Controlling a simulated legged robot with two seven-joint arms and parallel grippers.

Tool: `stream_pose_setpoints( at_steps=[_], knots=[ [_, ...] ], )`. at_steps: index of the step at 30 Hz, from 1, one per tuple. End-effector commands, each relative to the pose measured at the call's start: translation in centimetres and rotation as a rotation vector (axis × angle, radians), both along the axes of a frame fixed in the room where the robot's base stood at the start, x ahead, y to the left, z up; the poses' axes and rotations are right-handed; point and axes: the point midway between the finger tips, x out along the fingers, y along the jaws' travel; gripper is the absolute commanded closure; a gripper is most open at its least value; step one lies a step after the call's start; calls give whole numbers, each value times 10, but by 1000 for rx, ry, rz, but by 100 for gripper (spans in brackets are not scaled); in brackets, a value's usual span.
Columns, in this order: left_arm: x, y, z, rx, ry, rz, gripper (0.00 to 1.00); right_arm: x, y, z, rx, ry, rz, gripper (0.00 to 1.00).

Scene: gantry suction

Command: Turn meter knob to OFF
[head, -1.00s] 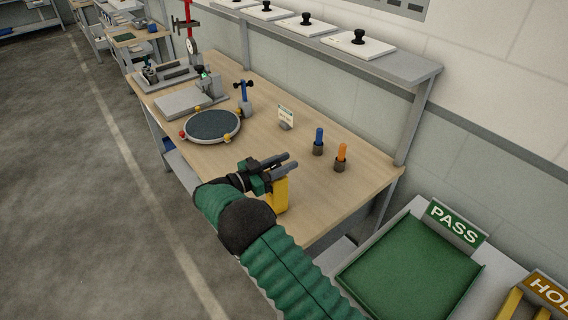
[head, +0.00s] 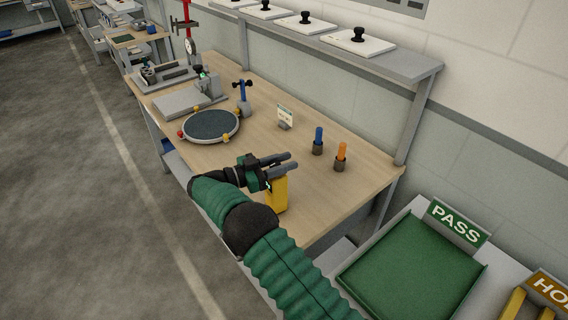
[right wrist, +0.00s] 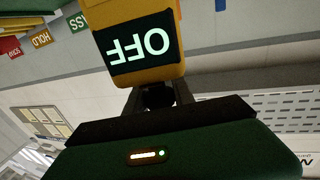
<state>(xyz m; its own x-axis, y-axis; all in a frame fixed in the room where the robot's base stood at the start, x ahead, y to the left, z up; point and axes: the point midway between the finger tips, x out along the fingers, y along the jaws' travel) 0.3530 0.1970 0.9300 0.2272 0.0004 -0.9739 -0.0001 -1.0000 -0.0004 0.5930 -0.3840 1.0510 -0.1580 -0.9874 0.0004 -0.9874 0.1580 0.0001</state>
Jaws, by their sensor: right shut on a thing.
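A yellow handheld meter (head: 277,194) stands near the front edge of the wooden workbench. In the right wrist view, the yellow meter (right wrist: 180,68) has a dark display (right wrist: 138,45) that reads OFF, upside down in the picture. A dark knob (right wrist: 158,96) shows just below the display, between the fingers. My right gripper (head: 289,163) reaches over the meter's top and is shut on the knob; it also shows in the right wrist view (right wrist: 157,99). The knob's pointer and markings are not visible. My left gripper is not in view.
A blue-topped tool (head: 319,141) and an orange-topped one (head: 341,156) stand right of the gripper. A green PASS tray (head: 410,275) is at the lower right.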

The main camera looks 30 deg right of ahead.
Motion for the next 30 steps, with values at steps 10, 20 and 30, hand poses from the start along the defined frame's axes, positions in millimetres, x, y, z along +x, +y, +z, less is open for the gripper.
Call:
stream_pose_setpoints(
  at_steps=[10, 20, 30],
  knots=[
    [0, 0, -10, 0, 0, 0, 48, -2, 0, -2, 2, 0, -72, 100],
    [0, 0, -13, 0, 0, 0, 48, -3, 1, -1, 1, 2, -102, 100],
    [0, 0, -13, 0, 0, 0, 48, -3, 1, 0, 1, 2, -102, 64]
  ],
)
